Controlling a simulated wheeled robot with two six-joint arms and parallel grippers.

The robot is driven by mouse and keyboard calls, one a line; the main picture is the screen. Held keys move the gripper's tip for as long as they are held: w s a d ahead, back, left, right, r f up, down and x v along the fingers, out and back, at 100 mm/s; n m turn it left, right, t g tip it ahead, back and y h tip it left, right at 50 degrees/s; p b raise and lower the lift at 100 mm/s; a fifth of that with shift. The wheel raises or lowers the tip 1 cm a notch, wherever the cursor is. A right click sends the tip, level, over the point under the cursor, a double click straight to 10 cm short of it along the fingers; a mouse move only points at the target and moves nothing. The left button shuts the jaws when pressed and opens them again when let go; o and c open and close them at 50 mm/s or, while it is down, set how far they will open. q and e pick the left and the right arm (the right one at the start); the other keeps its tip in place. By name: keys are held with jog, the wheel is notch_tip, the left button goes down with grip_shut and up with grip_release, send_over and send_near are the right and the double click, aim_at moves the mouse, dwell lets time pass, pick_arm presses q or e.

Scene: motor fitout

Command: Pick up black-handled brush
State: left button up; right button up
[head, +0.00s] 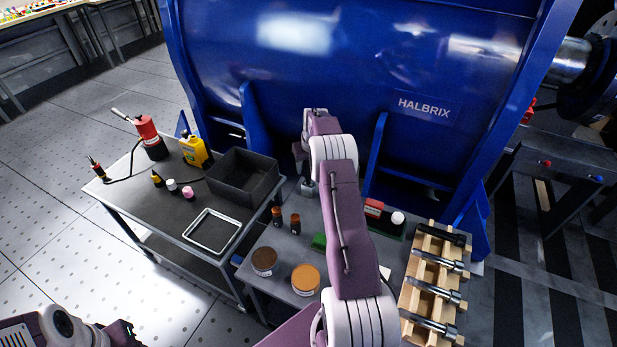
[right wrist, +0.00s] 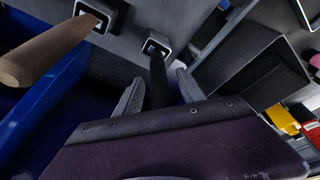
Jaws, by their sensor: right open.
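In the right wrist view a black handle (right wrist: 157,72), which looks like that of the black-handled brush, stands in a square light-rimmed socket (right wrist: 157,44). My right gripper (right wrist: 160,80) is open, with one finger on each side of this handle and gaps visible to both fingers. The brush's lower end is hidden in the socket. In the head view my right gripper (head: 308,188) is low by the table's back edge, and my arm hides much around it. My left gripper (head: 123,335) is at the bottom left edge, partly cut off, its jaws unclear.
A wooden handle (right wrist: 45,50) stands in a neighbouring socket. The blue motor housing (head: 330,60) rises close behind. A black bin (head: 243,178), a metal tray (head: 211,231), a yellow bottle (head: 194,151), tins (head: 305,279) and a wooden rack (head: 408,298) of bolts crowd the tables.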

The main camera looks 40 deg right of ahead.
jog(key=shift+r, duration=0.1)
grip_shut()
